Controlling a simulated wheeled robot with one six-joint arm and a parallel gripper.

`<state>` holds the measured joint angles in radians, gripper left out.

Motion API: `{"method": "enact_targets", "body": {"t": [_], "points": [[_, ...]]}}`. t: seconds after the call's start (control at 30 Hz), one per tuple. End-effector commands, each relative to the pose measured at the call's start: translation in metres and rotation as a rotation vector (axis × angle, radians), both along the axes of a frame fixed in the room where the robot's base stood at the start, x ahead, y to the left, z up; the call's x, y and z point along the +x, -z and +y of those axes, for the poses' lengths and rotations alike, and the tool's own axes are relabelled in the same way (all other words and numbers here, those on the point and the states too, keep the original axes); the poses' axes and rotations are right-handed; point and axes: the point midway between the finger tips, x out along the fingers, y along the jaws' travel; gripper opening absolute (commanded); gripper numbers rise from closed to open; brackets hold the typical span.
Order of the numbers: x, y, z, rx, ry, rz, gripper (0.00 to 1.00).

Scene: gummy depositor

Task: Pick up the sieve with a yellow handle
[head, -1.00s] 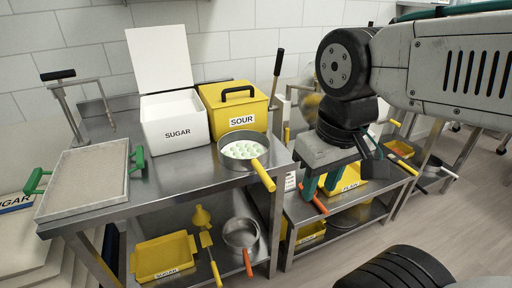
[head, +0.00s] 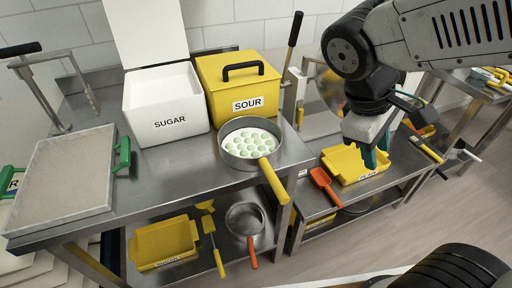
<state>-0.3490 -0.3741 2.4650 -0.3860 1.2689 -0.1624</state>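The sieve with a yellow handle (head: 273,181) stands on the steel table top, near its right front corner. Its round metal pan (head: 249,143) holds several pale green-white gummies. The handle points toward the front right and sticks out past the table edge. My gripper (head: 377,158) hangs to the right of the sieve, above the yellow PLAIN tray on the neighbouring table, pointing down. Its green fingers show only partly, and I see nothing between them. Whether they are apart is hard to see.
A yellow SOUR box (head: 238,91) stands behind the sieve, with an open white SUGAR box (head: 166,105) to its left. A starch-filled tray (head: 66,175) lies at the left. An orange scoop (head: 325,185) lies beside the yellow tray (head: 350,165). A sieve with an orange handle (head: 245,220) is on the shelf below.

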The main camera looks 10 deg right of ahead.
Motion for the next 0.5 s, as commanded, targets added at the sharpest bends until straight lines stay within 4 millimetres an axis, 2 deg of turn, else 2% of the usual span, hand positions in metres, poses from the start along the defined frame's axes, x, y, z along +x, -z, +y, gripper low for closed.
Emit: {"method": "enact_targets", "body": {"t": [0.17, 0.3, 0.5], "points": [[0.046, 0.025, 0.044, -0.264, -0.426, 0.146, 0.35], [0.075, 0.048, 0.097, -0.482, -0.759, 0.233, 0.35], [0.094, 0.085, 0.18, -0.767, -1.164, 0.31, 0.35]]}}
